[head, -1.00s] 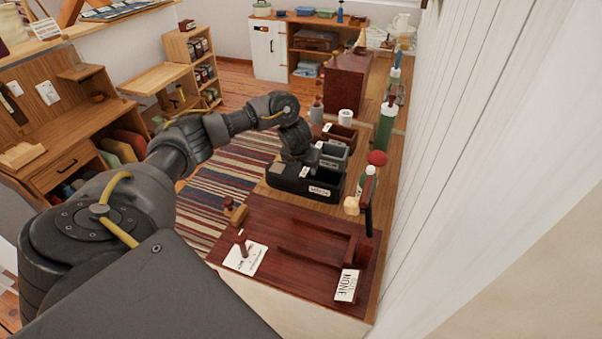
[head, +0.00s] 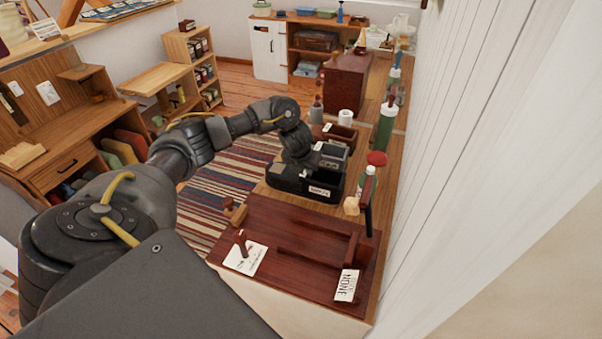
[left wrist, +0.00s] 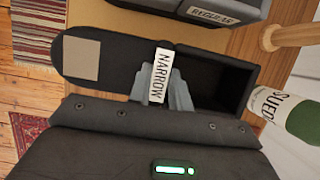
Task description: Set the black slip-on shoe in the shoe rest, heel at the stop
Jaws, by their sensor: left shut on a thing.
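The black slip-on shoe (head: 328,184) stands on the wooden bench, past the dark red board. In the left wrist view its rounded toe (left wrist: 75,62), with a grey square patch, points left, and its open, boxy hollow (left wrist: 222,88) lies to the right. A white NARROW tag is at its middle. My left gripper (left wrist: 165,88) is shut on the shoe beside this tag; its fingers are partly hidden by the tag. The shoe rest (head: 310,250) is a dark red board with a low rail and an upright stop at its right. My right gripper is out of view.
White cards (head: 346,285) lie on the board.

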